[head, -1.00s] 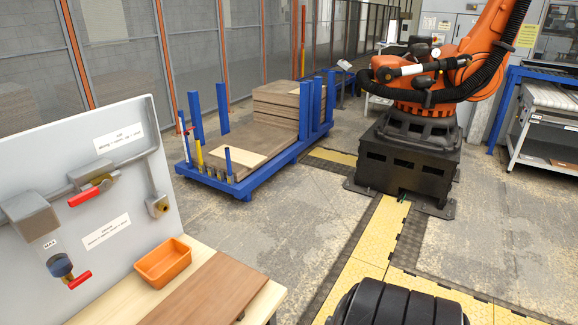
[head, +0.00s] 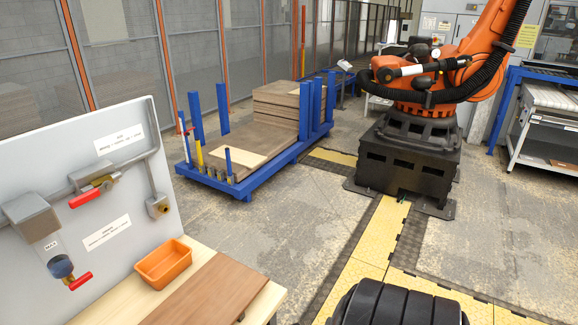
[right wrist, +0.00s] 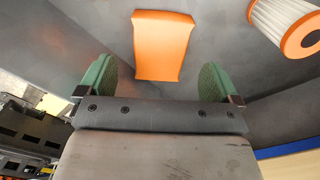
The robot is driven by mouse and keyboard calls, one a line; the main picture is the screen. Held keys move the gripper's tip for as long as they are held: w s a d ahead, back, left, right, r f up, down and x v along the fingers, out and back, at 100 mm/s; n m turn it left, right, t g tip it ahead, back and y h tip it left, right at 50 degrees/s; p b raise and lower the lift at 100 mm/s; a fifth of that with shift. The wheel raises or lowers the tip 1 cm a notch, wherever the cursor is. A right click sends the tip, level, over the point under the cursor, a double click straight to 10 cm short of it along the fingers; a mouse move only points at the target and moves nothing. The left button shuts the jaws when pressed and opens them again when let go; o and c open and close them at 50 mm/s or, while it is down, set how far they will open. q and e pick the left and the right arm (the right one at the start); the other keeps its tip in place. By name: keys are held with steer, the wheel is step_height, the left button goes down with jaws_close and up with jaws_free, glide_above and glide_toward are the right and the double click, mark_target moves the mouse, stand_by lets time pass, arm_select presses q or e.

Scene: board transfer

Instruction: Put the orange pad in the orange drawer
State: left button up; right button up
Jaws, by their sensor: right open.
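In the right wrist view, an orange pad-like piece (right wrist: 162,45) lies on a dark grey surface, ahead of my right gripper (right wrist: 152,75). The gripper's green fingers are spread apart and empty; the orange piece is beyond them, roughly between their lines. I cannot tell how far away it is. In the head view, an open orange bin (head: 163,263) stands on the wooden bench; no orange drawer is clearly seen. Neither gripper shows in the head view, and my left gripper is in no view.
A white pleated cylinder with an orange ring (right wrist: 284,22) is at upper right in the wrist view. A brown board (head: 205,292) lies beside the bin. A grey panel with red-handled valves (head: 85,200) stands behind. A blue cart (head: 245,178) and an orange robot arm are farther back.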

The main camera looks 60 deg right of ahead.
step_height(320, 180, up, 8)
steer(key=shift+r, duration=0.15)
